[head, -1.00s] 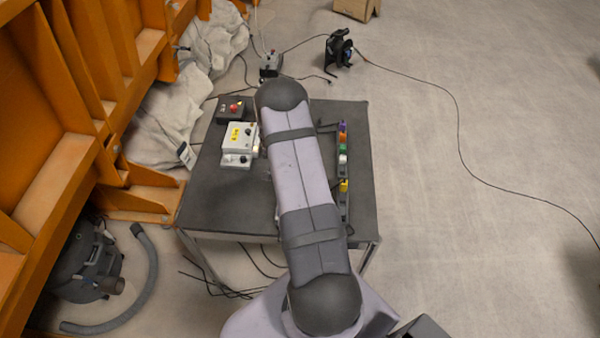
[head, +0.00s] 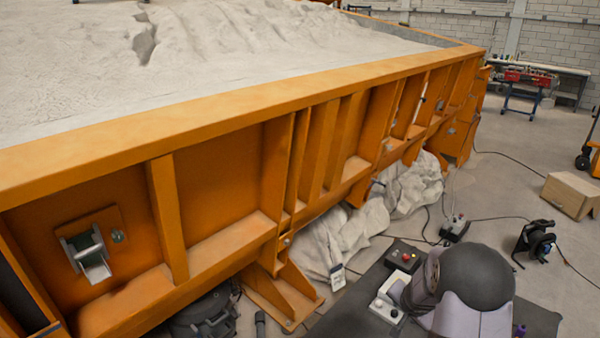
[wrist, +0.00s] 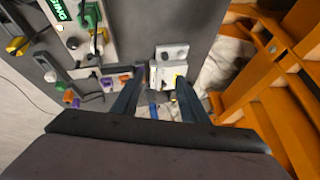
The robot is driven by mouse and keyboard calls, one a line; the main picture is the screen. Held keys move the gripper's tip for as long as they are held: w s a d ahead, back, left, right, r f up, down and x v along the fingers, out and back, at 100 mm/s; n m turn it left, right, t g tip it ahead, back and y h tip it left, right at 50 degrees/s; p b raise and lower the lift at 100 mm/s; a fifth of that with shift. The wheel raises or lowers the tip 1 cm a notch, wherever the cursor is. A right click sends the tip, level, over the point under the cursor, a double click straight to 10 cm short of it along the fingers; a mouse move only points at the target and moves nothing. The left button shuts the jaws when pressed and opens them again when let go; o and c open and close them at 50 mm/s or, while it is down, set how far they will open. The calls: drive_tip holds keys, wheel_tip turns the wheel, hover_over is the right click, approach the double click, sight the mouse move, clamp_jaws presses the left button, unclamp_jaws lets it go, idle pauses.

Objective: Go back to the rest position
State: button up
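My gripper (wrist: 157,90) shows in the wrist view with its two dark fingers apart. I see nothing held between them. Past the fingertips is a light grey control box (wrist: 168,72) with a yellow label, on the dark tabletop (wrist: 135,35). In the head view my arm stands at the lower right, over the table (head: 538,322). My gripper is hidden or out of frame there.
The orange sandbed (head: 225,105) fills the left and middle of the head view. A black box with a red button (head: 404,256) sits near the table's far edge. Holders with coloured parts (wrist: 75,95) lie on the table's left in the wrist view. A cardboard box (head: 570,195) stands on the floor.

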drive_tip(key=s+a+r+n+g+y+b, duration=0.1)
drive_tip(key=s+a+r+n+y, duration=0.2)
drive_tip(key=a, duration=0.5)
drive_tip(key=s+a+r+n+y+b, duration=0.1)
drive_tip(key=s+a+r+n, duration=0.15)
drive_tip(key=s+a, duration=0.4)
drive_tip(key=s+a+n+g+b, duration=0.1)
drive_tip(key=s+n+g, duration=0.1)
drive_tip(key=s, duration=0.7)
drive_tip(key=s+a+f+n+g+h+b, duration=0.1)
drive_tip(key=s+a+n+g, duration=0.1)
drive_tip(key=s, duration=0.7)
drive_tip(key=shift+s+f+n+g+h, duration=0.15)
drive_tip(key=shift+s+n+g+h, duration=0.2)
drive_tip(key=shift+n, duration=0.3)
